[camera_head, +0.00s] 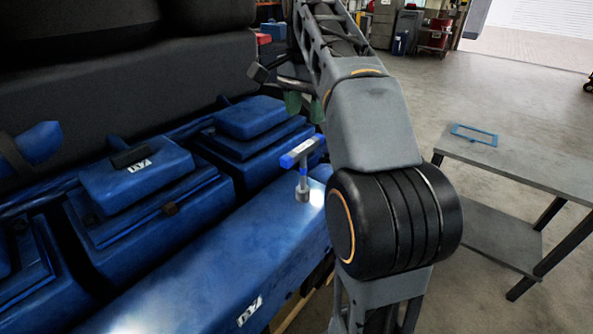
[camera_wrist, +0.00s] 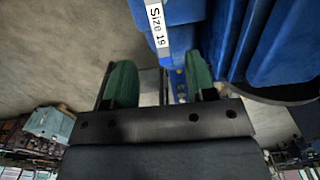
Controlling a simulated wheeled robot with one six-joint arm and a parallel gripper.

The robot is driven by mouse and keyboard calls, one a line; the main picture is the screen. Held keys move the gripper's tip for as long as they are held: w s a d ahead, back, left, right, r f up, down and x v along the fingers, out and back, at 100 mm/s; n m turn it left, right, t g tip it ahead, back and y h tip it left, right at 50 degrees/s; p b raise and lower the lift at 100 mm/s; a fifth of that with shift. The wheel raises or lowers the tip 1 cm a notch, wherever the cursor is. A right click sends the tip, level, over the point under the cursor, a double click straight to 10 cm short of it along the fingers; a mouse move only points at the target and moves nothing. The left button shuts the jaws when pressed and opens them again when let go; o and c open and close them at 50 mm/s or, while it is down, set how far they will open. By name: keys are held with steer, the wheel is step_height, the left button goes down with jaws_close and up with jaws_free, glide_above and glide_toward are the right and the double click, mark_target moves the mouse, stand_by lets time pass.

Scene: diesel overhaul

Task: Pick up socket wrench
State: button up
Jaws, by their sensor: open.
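The socket wrench (camera_head: 302,166) is a T-shaped tool with a blue and grey crossbar. It stands upright on the blue engine, its socket end down on the ledge. In the wrist view, a white "Size 19" label marks its handle (camera_wrist: 155,27), at the top of the picture beyond the fingertips. My gripper (camera_head: 304,104) is above and behind the wrench in the head view, partly hidden by my arm. In the wrist view my gripper (camera_wrist: 160,82) has its two green fingers apart, with nothing held between them.
The blue engine (camera_head: 150,300) fills the left, with raised covers beside the ledge. A grey table (camera_head: 530,170) with a blue frame (camera_head: 474,134) on it stands at right. Open floor (camera_head: 500,95) lies behind the table.

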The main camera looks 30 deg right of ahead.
mark_target(302, 145)
steer(key=f, duration=0.4)
steer(key=f+b, duration=0.1)
steer(key=f, duration=0.1)
steer(key=shift+a+f, duration=0.15)
steer(key=shift+a, duration=0.15)
steer(key=shift+s+f, duration=0.2)
steer(key=shift+f, duration=2.65)
steer(key=shift+c, duration=0.3)
jaws_close()
